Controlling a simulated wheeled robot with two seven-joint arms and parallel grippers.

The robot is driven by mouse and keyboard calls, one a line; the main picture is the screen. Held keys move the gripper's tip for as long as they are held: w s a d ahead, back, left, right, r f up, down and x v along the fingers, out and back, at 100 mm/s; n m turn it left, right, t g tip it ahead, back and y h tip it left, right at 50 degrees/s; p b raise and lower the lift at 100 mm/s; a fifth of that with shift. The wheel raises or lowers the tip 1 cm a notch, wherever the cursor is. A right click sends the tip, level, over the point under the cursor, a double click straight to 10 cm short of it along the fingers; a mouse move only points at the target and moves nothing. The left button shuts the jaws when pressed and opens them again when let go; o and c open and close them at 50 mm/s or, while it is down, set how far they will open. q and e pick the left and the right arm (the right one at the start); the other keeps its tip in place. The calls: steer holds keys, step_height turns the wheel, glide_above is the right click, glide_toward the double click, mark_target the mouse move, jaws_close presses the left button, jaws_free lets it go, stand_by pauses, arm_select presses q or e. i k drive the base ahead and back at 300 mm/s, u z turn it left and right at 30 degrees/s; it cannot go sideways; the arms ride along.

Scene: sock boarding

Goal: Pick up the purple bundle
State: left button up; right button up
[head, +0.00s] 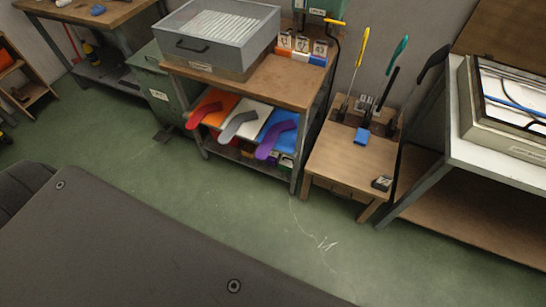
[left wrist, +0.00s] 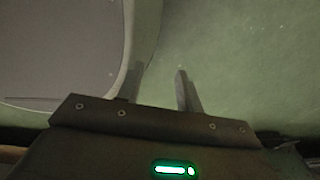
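The purple bundle (head: 272,139) lies on the blue section of the shelf under a wooden-topped bench, its lower end at the front edge. It looks like a bent sock shape. A grey bundle (head: 238,124) and a red bundle (head: 204,114) lie to its left on white and orange sections. My left gripper (left wrist: 160,82) shows in the left wrist view, its two fingers apart with nothing between them, above green floor. It is not in the head view, far from the bundle as far as I can see. My right gripper is in neither view.
A grey metal box (head: 222,45) stands on the bench (head: 268,82) above the shelf. A small wooden table (head: 345,160) with upright tools stands right of it, then a white-topped bench (head: 478,160). A green cabinet (head: 160,95) stands to the left. Green floor (head: 200,195) in front is clear.

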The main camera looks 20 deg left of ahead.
mark_target(272, 159)
steer(key=k, duration=0.5)
steer(key=z, duration=0.7)
steer(key=i, duration=0.75)
steer(key=u, duration=0.65)
